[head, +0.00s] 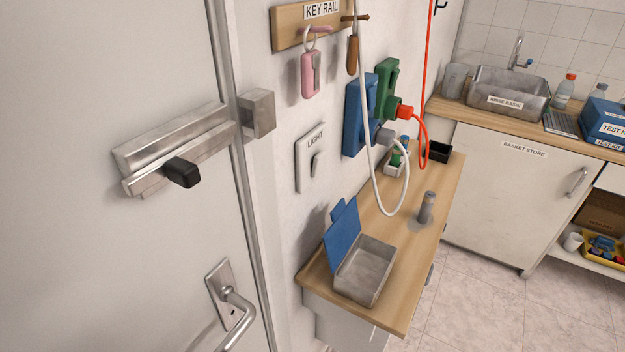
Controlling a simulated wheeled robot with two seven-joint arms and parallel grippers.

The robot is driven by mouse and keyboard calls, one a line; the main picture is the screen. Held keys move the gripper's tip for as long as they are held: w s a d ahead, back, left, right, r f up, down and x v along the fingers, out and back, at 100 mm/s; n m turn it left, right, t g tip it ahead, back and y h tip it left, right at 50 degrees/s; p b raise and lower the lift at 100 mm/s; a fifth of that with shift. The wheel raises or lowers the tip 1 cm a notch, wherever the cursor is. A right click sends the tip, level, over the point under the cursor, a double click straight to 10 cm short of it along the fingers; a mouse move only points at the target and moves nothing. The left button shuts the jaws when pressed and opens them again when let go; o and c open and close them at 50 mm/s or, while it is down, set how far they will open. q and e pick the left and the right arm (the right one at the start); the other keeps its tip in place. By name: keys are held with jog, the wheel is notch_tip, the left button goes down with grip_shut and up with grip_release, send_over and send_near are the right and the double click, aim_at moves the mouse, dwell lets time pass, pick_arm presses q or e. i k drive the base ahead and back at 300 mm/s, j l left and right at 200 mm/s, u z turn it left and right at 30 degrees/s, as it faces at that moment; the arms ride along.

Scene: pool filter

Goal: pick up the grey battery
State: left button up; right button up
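The grey battery (427,207) stands upright on the narrow wooden shelf (395,250) below the wall fittings. It is a small grey cylinder with a darker lower part, and a round grey patch shows at its foot. A hanging white cable loops down to its left. Neither of my grippers shows in the head view, and nothing is seen touching the battery.
An open grey box (364,272) with a blue lid (342,236) stands on the shelf's near end. A small tray (396,163) and a black tray (438,152) stand at its far end. The white cable (384,211) and red cable (426,135) hang above. A door (110,80) fills the left.

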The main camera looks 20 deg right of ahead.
aim_at(428, 197)
jog(key=z, duration=1.45)
